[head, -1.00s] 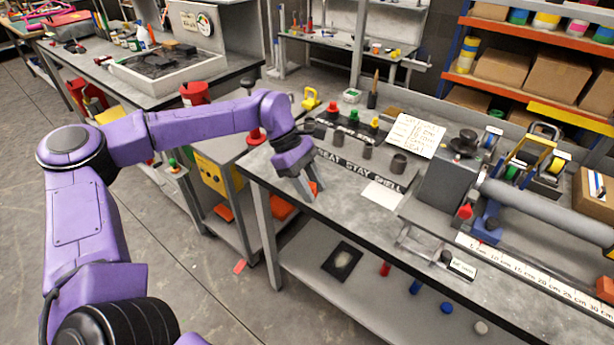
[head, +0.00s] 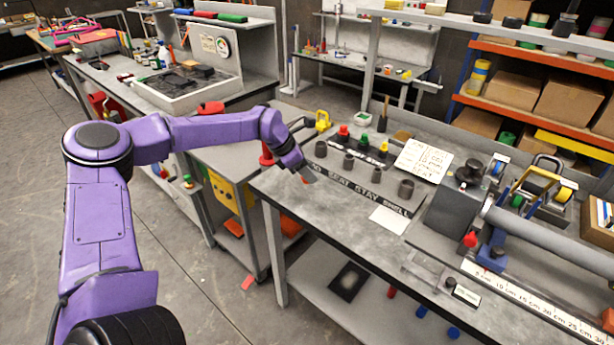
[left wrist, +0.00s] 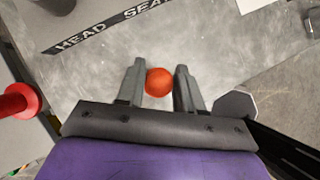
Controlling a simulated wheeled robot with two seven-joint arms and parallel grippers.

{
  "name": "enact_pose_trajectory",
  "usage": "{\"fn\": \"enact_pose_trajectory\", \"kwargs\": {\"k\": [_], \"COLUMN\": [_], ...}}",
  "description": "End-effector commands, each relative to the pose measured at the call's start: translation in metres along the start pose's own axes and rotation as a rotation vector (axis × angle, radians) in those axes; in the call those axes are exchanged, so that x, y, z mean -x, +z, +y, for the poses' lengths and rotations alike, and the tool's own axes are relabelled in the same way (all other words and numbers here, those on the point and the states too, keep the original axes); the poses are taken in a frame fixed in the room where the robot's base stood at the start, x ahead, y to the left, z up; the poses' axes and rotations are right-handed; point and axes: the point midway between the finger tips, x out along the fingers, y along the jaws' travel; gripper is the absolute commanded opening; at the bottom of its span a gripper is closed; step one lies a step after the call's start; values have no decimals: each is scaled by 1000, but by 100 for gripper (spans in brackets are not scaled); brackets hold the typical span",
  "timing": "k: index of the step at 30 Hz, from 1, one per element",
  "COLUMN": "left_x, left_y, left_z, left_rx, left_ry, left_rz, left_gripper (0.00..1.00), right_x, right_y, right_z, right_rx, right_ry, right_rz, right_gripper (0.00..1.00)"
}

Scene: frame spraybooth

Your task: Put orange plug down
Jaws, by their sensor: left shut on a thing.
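My left gripper (head: 309,176) is over the front left part of the workbench (head: 335,215), close to the lettered strip (head: 365,195). In the left wrist view its two fingers (left wrist: 160,85) are on either side of the round orange plug (left wrist: 158,82), shut on it. In the head view the plug is mostly hidden by the gripper. Whether the plug touches the bench top I cannot tell. My right gripper is not in view.
Several dark grey cups (head: 405,188) stand in a row behind the strip, with red, green and yellow knobbed plugs (head: 363,140) behind them. A white paper (head: 390,219) lies to the right. A red object (left wrist: 18,101) shows left in the wrist view. The bench front is clear.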

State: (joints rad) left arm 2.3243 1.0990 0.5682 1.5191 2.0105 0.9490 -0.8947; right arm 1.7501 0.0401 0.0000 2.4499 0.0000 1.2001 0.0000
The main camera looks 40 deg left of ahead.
Motion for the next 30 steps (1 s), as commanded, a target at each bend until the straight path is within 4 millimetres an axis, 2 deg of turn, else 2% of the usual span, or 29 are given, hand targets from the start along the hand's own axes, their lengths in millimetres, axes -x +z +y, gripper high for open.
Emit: {"fn": "enact_pose_trajectory", "kwargs": {"k": [5, 11, 23, 24, 25, 26, 30], "left_x": [-17, -42, -48, -46, -46, -46, -46], "left_y": [-8, -24, -27, -26, -26, -26, -26], "left_z": [16, 17, 16, 16, 16, 16, 16], "left_rx": [1, 0, 0, 0, 0, -1, -1], "left_ry": [0, -2, -1, -1, -1, -1, -1], "left_rz": [2, 0, -2, -1, -1, -1, -1], "left_gripper": [0, 0, 0, 49, 59, 62, 62], "right_x": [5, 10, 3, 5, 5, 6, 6], "right_y": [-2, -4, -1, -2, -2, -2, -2], "right_z": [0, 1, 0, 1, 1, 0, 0], "right_rx": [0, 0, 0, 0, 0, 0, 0], "right_ry": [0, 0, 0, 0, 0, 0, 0], "right_rz": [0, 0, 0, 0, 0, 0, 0], "right_gripper": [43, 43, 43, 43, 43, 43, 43]}}
